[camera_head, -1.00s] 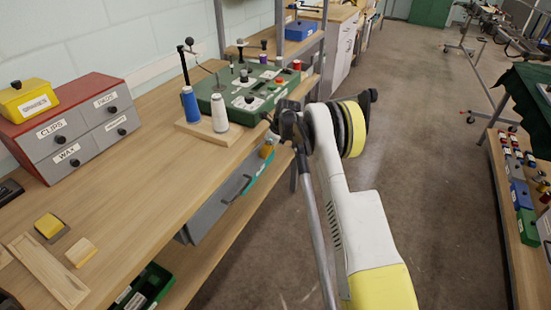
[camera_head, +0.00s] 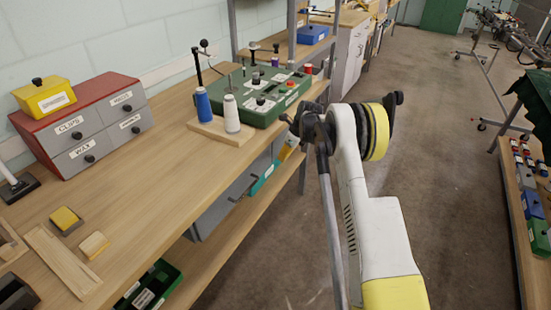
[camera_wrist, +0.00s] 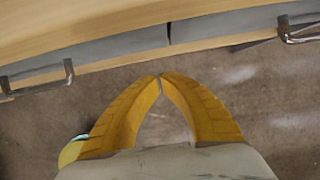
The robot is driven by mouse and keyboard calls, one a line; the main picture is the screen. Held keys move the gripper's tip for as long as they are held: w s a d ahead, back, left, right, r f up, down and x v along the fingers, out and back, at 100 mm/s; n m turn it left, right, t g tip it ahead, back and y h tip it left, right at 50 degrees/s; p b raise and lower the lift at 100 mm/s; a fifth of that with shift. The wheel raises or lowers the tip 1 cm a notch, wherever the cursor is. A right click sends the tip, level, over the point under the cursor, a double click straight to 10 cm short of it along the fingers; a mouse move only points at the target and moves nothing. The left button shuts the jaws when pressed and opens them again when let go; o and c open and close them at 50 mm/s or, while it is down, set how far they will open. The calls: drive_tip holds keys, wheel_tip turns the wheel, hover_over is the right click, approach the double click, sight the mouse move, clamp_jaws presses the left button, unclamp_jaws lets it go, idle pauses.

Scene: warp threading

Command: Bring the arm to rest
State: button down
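My gripper shows in the wrist view (camera_wrist: 160,80) as two yellow fingers with their tips together and nothing visible between them. It is over the brown floor, beside the bench's front edge. In the head view my white and yellow arm stands at the right of the bench, and its links hide most of the gripper.
The wooden bench (camera_head: 150,165) carries a red and grey drawer box (camera_head: 90,125), a blue spool (camera_head: 203,104), a white spool (camera_head: 231,114) and a green device (camera_head: 265,95). Drawer handles (camera_wrist: 69,72) stick out below its edge. Open floor (camera_head: 440,170) lies right of my arm.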

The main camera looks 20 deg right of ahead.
drive_tip(key=s+a+r+n+h+p, duration=0.1)
drive_tip(key=s+a+r+n, duration=0.2)
drive_tip(key=r, duration=0.7)
drive_tip(key=s+a+r+n+p, duration=0.1)
drive_tip(key=s+r+n+p, duration=0.3)
drive_tip(key=r, duration=0.7)
drive_tip(key=s+a+r+n+t+b, duration=0.2)
drive_tip(key=s+a+r+n, duration=0.5)
drive_tip(key=s+r, duration=0.45)
drive_tip(key=s+a+f+n+h, duration=0.1)
drive_tip(key=s+a+f+n, duration=0.1)
drive_tip(key=s+n, duration=0.5)
drive_tip(key=s+a+f+n+t, duration=0.1)
drive_tip(key=s+a+n, duration=0.3)
drive_tip(key=s, duration=1.4)
drive_tip(key=f+n, duration=0.1)
drive_tip(key=n, duration=0.2)
drive_tip(key=shift+t+h, duration=0.3)
drive_tip(key=shift+h, duration=0.1)
